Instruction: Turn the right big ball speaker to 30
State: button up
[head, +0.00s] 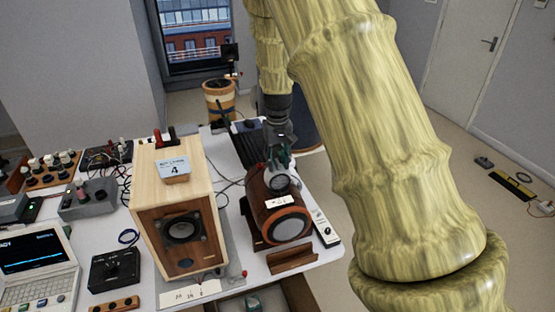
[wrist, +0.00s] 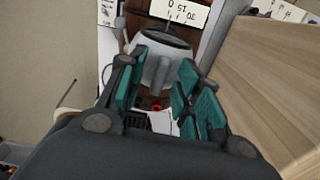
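The right big ball speaker (head: 262,205) is a reddish-brown body with an orange-ringed front on the table's right side. A silver-grey dial knob (head: 280,183) is on its top, with a white label below it. In the wrist view the knob (wrist: 158,68) lies between and beyond the teal finger pads. A white scale card (wrist: 183,12) behind it reads 0 and 15 upside down, partly cut off. My gripper (head: 281,160) is just above the knob. In the wrist view my gripper (wrist: 163,70) has its fingers apart at the knob's sides; contact is unclear.
A light wooden box speaker (head: 150,190) marked 4 stands close on the left; its side (wrist: 270,80) fills the wrist view's right. A power strip (head: 325,229) lies on the right. A laptop (head: 40,265) and small boxes crowd the table's left.

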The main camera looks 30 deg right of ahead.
jog(key=shift+f, duration=0.1)
grip_shut()
jog(key=shift+m+p, duration=0.4)
jog(key=shift+m, duration=0.4)
jog(key=m+p, duration=0.1)
jog(key=m, duration=0.2)
jog(key=shift+m, duration=0.3)
grip_release()
